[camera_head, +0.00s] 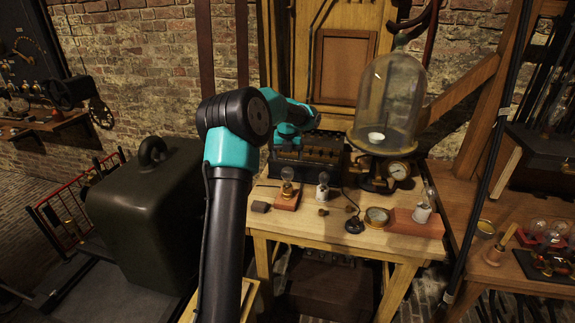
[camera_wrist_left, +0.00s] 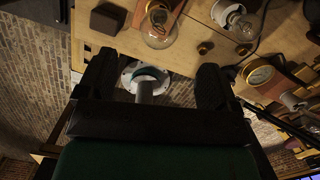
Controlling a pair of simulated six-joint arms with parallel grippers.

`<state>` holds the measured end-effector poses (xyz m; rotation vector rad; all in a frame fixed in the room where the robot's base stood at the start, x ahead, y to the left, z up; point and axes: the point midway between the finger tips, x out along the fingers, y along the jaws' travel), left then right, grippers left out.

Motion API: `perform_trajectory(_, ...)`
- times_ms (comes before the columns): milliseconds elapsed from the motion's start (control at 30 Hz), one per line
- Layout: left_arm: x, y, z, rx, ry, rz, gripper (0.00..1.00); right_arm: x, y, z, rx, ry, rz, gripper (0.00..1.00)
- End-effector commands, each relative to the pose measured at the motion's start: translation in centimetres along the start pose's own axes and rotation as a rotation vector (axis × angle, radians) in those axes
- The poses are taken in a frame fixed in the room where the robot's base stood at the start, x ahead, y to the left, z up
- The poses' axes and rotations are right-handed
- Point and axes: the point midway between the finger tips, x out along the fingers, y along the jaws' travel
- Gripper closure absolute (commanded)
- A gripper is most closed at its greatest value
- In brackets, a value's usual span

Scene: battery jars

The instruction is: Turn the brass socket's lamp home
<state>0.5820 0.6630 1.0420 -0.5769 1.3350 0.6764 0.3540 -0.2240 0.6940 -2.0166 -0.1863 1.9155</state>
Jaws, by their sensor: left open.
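A clear glass lamp (camera_head: 287,174) stands in a brass socket (camera_head: 287,187) on a small red-brown wooden block (camera_head: 287,200) at the table's front left. In the left wrist view the glass bulb (camera_wrist_left: 159,30) is at the top, just beyond the fingertips. My left gripper (camera_wrist_left: 156,68) is open, its two dark fingers apart with the lamp outside them. In the head view its fingers are hard to make out against the dark box behind. Whether the lamp is fully seated cannot be told. My right gripper is not in view.
A lamp in a white socket (camera_head: 323,190) stands just right. A glass bell jar (camera_head: 390,100) on a dark stand is behind, with a dark ribbed box (camera_head: 306,160) at back left. A gauge (camera_head: 377,216) and another white socket (camera_head: 422,213) are at right.

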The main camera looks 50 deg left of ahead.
Motion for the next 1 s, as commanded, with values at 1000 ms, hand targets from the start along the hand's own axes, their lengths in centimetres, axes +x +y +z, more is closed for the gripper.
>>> perform_trajectory(1000, -9.0, 0.0, 0.0, 0.000, 0.000, 0.000, 0.14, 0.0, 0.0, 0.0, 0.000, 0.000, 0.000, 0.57)
